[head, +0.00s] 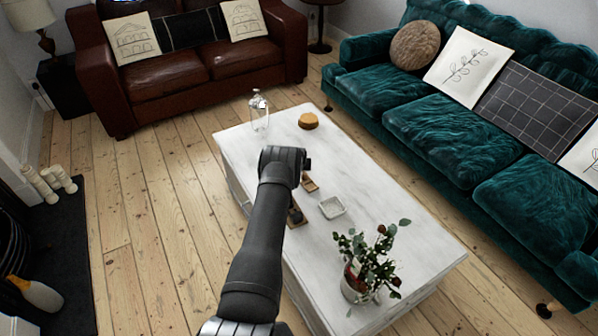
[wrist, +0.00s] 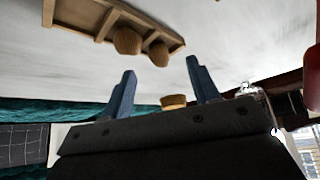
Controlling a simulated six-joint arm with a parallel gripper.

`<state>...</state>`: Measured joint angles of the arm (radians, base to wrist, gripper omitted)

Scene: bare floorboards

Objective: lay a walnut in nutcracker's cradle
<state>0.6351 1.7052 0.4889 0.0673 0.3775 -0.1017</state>
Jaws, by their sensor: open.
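In the wrist view, the room appears upside down. A wooden tray with dividers (wrist: 88,14) holds two brown walnuts, one (wrist: 128,40) beside the other (wrist: 158,53). My gripper (wrist: 162,68) has its two blue fingers wide apart, with nothing between them, clear of the walnuts. In the head view, my arm partly covers the tray (head: 309,185) on the white table, and the fingers are hidden behind the wrist. I cannot make out a nutcracker for sure. A dark red shape (wrist: 312,78) is cut off at the wrist view's right edge.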

